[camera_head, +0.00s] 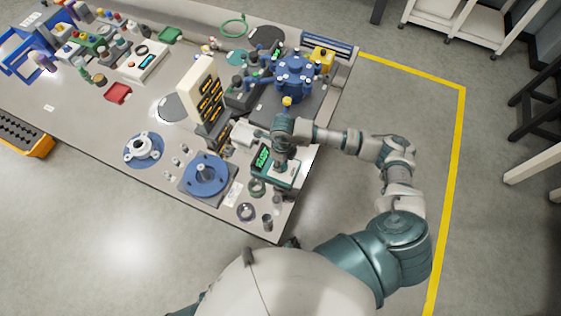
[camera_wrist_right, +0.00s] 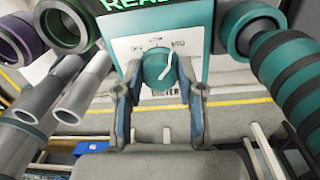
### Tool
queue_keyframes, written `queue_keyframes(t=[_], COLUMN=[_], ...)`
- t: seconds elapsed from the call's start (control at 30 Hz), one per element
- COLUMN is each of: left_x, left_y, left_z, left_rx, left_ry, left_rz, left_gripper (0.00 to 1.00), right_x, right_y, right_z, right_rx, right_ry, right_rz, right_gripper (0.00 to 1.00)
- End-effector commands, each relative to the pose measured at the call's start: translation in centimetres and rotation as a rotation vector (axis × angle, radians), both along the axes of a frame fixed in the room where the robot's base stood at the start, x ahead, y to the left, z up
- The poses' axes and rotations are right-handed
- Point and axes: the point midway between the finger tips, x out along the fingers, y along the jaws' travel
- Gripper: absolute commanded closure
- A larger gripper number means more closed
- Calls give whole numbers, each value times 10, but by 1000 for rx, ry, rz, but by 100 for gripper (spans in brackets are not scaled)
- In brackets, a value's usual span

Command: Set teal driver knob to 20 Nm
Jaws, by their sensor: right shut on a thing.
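The teal driver unit (camera_head: 262,157) stands near the right end of the bench, its lit green display facing up. In the right wrist view, the unit's white panel (camera_wrist_right: 135,45) has marks reading OFF, LOW and MED. The round teal knob (camera_wrist_right: 156,68) has a white pointer line, roughly upward and slightly right of LOW. My right gripper (camera_wrist_right: 158,82) is shut on the knob, one finger on each side. In the head view the right gripper (camera_head: 281,163) is over the unit, and the knob is hidden. My left gripper is not in view.
The floor right of the bench is open, with a yellow line (camera_head: 463,120).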

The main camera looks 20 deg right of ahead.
Motion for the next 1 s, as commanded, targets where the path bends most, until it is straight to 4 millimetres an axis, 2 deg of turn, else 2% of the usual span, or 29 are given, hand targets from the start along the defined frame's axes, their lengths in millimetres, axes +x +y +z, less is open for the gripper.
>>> queue_keyframes(t=[0.1,0.13,0.2,0.5,0.63,1.0], left_x=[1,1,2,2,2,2], left_y=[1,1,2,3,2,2], left_z=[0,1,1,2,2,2], left_rx=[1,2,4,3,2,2], left_ry=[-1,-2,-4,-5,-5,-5], left_rz=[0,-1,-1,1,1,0], left_gripper=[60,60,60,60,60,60], right_x=[-1,-1,-1,0,1,3], right_y=[-2,-2,-2,0,-1,-5], right_z=[-1,-1,-1,0,10,87], right_rx=[-6,-6,-5,-2,0,-2], right_ry=[3,3,4,2,0,-1], right_rz=[-2,-2,-1,1,0,1], right_gripper=[97,55,37,37,37,37])
